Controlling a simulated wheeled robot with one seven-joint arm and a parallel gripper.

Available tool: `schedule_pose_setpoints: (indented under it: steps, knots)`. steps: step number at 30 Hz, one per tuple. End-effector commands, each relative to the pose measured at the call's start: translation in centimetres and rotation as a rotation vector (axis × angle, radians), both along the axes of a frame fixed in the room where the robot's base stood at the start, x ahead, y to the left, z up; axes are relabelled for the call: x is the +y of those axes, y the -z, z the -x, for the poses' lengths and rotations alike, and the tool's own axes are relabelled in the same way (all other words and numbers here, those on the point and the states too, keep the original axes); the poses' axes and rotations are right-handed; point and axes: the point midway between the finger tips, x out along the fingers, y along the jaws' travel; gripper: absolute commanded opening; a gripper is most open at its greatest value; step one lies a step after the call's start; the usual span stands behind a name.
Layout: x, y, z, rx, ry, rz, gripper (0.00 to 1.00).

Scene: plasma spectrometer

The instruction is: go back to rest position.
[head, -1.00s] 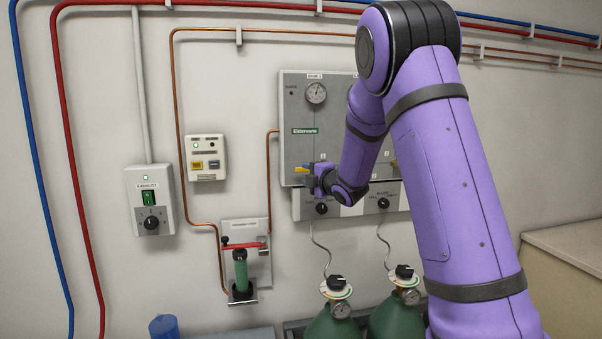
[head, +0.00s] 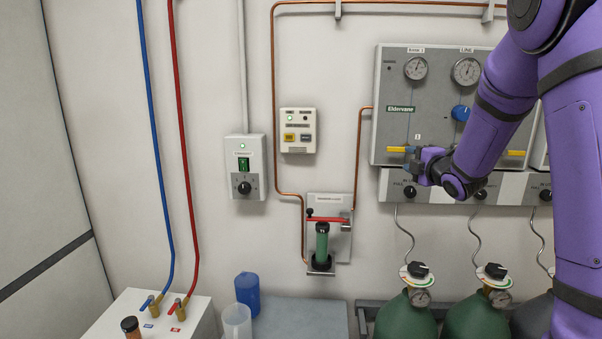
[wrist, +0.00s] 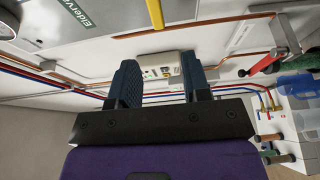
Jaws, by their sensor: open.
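My purple arm comes in from the right of the head view. My gripper (head: 413,163) is in front of the lower left of the grey Eldervane gas panel (head: 402,125), close to its yellow lever handle (head: 397,150). In the wrist view my gripper (wrist: 160,80) shows two dark fingers set apart, with nothing between them. The yellow handle (wrist: 155,12) is at the top of the wrist view, beyond the fingers. In the head view I cannot tell whether the fingers touch the handle.
Green gas cylinders (head: 404,320) stand below the panel. A red-handled bracket (head: 328,220) holds a green cylinder on the wall. A switch box (head: 245,168), a blue cup (head: 247,290) and a clear beaker (head: 237,322) are to the left.

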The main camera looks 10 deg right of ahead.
Motion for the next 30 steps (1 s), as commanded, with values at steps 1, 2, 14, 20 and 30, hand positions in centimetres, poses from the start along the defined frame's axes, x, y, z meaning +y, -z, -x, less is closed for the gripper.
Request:
schedule_pose_setpoints:
  steps: [1,2,14,20,30]
  knots:
    - [0.1,-0.3,0.2,0.004,0.006,-0.012,0.44]
    - [0.1,-0.5,0.3,0.011,0.014,-0.023,0.44]
    - [2.2,-5.1,8.1,0.259,0.27,-0.468,0.44]
    - [4.5,-6.0,14.2,0.408,0.408,-0.723,0.44]
    - [9.6,-5.3,27.1,0.675,0.659,-1.106,0.44]
